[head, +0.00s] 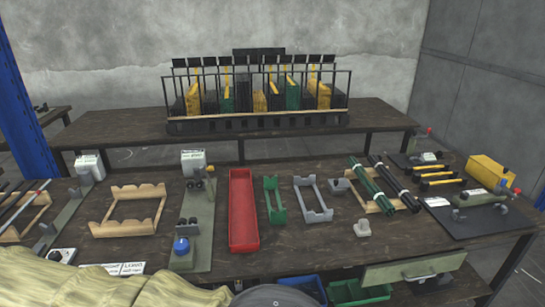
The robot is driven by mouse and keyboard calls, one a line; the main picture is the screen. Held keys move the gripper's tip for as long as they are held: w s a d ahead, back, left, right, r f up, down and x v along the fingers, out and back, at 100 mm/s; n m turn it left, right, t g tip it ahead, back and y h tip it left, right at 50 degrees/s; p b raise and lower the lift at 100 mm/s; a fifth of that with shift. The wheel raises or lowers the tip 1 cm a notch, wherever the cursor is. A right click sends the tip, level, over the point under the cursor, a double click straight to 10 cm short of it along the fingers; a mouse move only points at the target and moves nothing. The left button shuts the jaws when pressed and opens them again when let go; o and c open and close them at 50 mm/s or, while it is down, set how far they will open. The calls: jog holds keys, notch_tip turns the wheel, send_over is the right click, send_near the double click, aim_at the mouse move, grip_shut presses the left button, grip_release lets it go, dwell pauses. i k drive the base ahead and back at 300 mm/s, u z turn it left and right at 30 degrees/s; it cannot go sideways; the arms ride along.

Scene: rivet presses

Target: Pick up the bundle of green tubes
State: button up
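The bundle of green tubes (371,185) lies on a pale wooden cradle (373,207) on the right half of the near workbench. It runs from back left to front right, with its ends reaching past the cradle. A bundle of black tubes (394,182) lies close beside it on the right. My gripper is not in view.
Left of the bundle are a grey frame (312,199), a green tray (275,202) and a long red tray (243,215). Small grey blocks (362,228) sit nearby. Yellow-handled tools (437,175) lie to the right. A loaded rack (257,122) stands on the rear table.

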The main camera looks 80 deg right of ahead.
aim_at(370, 183)
jog(key=z, duration=3.55)
